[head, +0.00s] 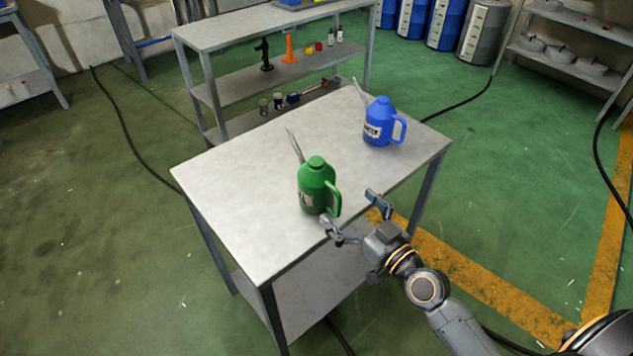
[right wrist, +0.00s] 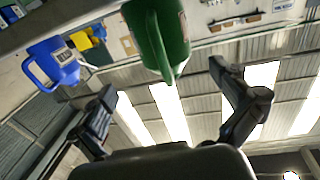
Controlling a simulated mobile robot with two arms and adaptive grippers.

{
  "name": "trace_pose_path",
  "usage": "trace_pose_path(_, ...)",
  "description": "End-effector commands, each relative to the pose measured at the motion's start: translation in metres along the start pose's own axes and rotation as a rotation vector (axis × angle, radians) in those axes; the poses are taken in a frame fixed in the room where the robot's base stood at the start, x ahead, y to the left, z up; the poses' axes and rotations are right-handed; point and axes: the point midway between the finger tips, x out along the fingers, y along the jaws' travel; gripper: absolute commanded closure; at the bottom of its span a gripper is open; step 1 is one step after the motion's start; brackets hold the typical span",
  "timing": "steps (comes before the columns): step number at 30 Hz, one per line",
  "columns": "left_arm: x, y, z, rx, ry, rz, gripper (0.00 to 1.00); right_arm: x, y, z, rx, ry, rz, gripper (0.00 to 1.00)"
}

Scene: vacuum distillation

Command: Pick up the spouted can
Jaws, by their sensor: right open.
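A green spouted can (head: 316,186) stands upright on the grey table (head: 235,185), with its thin spout pointing up to the back left and its handle toward the right. A blue spouted can (head: 379,122) stands upright farther back on the same table. My right gripper (head: 352,210) is open and empty at the table's near right edge, just beside the green can's handle. In the right wrist view the green can (right wrist: 158,38) shows ahead between the open fingers (right wrist: 170,95), apart from them. The blue can (right wrist: 52,64) shows there at the left. My left gripper is not in view.
A shelf unit (head: 235,35) with small bottles, a black stand and an orange stand is behind the table. Blue drums (head: 452,25) stand at the back right. The left half of the tabletop is clear. Black cables run across the floor.

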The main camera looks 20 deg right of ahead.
Motion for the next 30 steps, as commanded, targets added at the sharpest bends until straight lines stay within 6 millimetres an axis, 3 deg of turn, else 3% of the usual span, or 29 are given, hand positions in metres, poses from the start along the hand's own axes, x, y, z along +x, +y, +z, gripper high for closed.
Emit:
trace_pose_path(3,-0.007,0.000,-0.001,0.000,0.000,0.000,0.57,0.021,0.000,-0.002,0.002,0.002,0.001,0.00)
trace_pose_path(11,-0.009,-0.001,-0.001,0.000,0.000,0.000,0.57,0.040,-0.002,0.002,0.001,-0.002,-0.001,0.00)
trace_pose_path(21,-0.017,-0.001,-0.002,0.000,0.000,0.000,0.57,0.084,-0.007,0.008,0.002,0.000,-0.001,0.00)
trace_pose_path(30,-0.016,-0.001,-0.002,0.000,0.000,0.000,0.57,0.088,-0.007,0.009,0.000,-0.002,-0.002,0.02)
